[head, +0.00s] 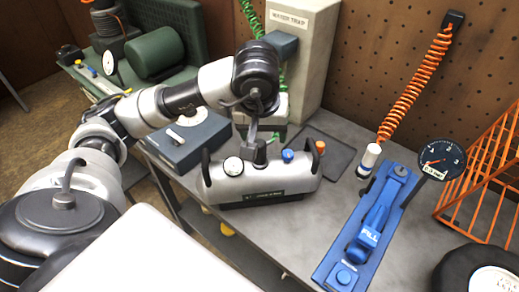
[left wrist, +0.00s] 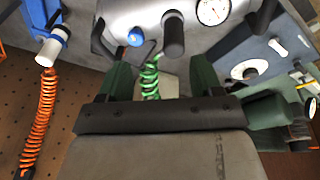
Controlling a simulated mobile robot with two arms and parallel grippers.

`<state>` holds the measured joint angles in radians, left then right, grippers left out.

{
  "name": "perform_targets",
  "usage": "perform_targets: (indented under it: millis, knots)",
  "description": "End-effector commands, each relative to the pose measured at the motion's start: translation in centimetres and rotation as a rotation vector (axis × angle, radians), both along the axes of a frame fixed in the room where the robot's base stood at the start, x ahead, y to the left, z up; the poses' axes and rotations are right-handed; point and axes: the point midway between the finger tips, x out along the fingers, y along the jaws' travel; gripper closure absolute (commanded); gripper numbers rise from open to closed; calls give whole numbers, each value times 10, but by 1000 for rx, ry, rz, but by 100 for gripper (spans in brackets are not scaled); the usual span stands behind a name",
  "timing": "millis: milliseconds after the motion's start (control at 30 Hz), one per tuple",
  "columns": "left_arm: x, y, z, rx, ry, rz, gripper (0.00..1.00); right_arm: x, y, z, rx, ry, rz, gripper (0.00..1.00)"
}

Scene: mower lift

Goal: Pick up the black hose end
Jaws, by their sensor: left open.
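In the left wrist view the fingers (left wrist: 161,68) are apart with nothing clamped, the dark cylinder just beyond the tips. My right gripper is not seen.
A blue tool (head: 367,232) and gauge (head: 441,158) lie to the right. An orange coiled hose (head: 413,85) hangs there with a white end. The panel's black handles flank the cylinder.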

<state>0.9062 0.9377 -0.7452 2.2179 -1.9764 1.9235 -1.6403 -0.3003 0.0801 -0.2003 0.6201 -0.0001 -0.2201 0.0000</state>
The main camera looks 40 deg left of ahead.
Motion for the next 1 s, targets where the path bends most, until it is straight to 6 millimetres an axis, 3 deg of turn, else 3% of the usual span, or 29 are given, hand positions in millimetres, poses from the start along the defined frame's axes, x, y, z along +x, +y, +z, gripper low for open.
perform_targets:
  millis: [133, 400, 633, 800, 1000]
  knots:
    - [3, 17, 1, 81, -3, 13, 35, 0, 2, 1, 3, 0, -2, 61]
    - [12, 22, -38, 82, 0, 13, 35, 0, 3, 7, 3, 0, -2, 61]
    - [18, 26, -53, 78, -1, 13, 35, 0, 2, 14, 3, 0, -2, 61]
    - [29, 33, -76, 79, 2, 13, 35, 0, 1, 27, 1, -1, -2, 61]
    - [34, 35, -95, 79, -4, 11, 35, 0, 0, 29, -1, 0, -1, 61]
